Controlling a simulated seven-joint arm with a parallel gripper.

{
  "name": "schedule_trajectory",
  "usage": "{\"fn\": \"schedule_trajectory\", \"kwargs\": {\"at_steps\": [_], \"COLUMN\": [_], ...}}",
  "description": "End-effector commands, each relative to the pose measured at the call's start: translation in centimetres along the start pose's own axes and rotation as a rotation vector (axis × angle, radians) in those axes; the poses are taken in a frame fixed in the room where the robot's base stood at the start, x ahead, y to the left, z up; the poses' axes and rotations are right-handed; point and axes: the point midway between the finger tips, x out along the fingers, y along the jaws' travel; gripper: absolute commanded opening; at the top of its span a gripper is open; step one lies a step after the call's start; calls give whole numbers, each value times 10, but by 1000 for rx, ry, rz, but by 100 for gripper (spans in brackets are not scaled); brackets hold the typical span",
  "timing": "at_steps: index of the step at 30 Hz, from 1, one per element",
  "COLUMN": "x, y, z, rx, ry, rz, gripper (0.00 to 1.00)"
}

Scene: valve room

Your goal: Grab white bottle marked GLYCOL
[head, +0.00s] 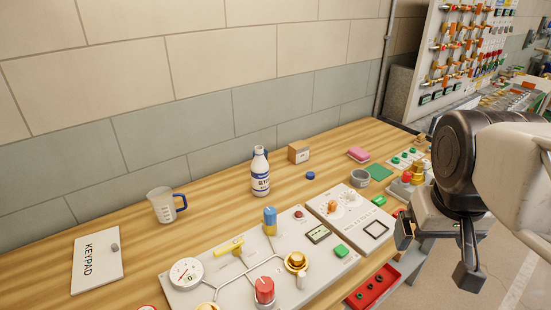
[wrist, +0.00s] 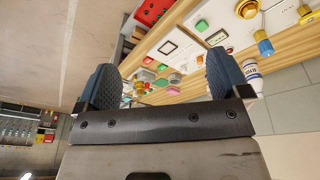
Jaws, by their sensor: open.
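A white bottle with blue bands and dark lettering (head: 260,175) stands upright on the wooden table in the head view; only part of its lettering is readable. In the wrist view the bottle (wrist: 252,74) shows at the right, partly hidden behind a finger. My gripper (head: 436,258) is at the right of the head view, near the table's front edge, well apart from the bottle. In the wrist view its two dark fingers (wrist: 160,84) are spread wide with nothing between them.
A valve panel (head: 225,285) and a second panel (head: 350,212) lie in front of the bottle. A measuring jug (head: 163,205) stands left, a small cardboard box (head: 299,152) and blue cap (head: 310,175) right. The wall is behind. Bare wood surrounds the bottle.

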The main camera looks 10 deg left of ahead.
Motion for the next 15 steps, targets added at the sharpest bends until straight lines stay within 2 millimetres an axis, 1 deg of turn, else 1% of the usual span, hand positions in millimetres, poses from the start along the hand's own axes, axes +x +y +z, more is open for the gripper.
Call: {"fn": "schedule_trajectory", "kwargs": {"at_steps": [5, 8, 15], "x": [0, 0, 1], "y": [-2, -5, -20], "z": [-23, -43, -102], "rx": [-128, -233, -544], "ry": [-26, -47, -109], "rz": [47, 86, 203], "gripper": [94, 94, 94]}}
